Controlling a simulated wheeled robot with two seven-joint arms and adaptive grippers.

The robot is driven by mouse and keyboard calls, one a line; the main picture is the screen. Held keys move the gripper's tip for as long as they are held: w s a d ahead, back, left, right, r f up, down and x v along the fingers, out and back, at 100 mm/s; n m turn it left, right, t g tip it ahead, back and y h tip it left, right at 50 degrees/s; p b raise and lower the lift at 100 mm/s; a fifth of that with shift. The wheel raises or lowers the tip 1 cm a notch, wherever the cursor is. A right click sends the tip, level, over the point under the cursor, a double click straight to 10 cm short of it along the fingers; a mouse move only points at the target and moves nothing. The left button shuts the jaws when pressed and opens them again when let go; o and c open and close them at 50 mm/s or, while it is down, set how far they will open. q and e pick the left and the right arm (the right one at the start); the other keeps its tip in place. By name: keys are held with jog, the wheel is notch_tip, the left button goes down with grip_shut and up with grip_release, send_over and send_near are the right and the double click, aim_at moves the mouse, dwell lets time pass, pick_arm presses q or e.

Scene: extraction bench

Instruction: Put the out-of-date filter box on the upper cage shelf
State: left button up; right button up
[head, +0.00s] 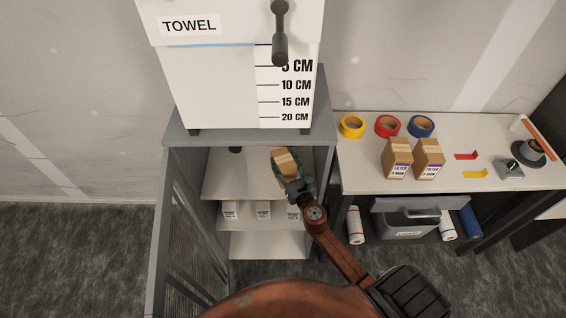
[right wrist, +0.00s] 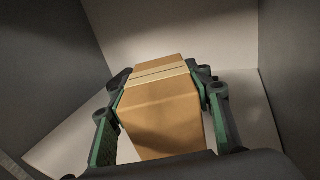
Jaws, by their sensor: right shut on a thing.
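A brown filter box (head: 283,163) with a pale tape band is in my right gripper (head: 292,186), inside the upper part of the grey cage. In the right wrist view, the box (right wrist: 160,105) sits between both green-edged fingers (right wrist: 163,95), which press on its sides. The upper cage shelf (head: 230,180) is a pale board around and below the box. I cannot tell whether the box touches it. The box's label is hidden. Two similar filter boxes, one left (head: 397,158) and one right (head: 429,158), stand on the bench. My left gripper is not in view.
The cage door (head: 185,240) stands open at the left. Small labelled items (head: 263,210) stand on the lower shelf. A white towel dispenser (head: 215,85) sits on the cage top. The bench (head: 360,178) at the right holds tape rolls (head: 388,126).

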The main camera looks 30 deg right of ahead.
aim_at(290, 172)
jog(key=o, duration=1.4)
jog(key=shift+f, duration=0.1)
jog(key=shift+s+r, duration=0.1)
jog(key=shift+r, duration=0.1)
jog(key=s, duration=0.3)
jog(key=s+a+b, duration=0.1)
jog(key=s, duration=0.6)
jog(key=shift+s+a+f+b, duration=0.2)
jog(key=shift+s+a+b, duration=0.05)
jog(key=shift+a+b, duration=0.1)
jog(key=shift+s+a+r, duration=0.1)
jog(key=shift+s+r, duration=0.1)
jog(key=shift+s, duration=0.4)
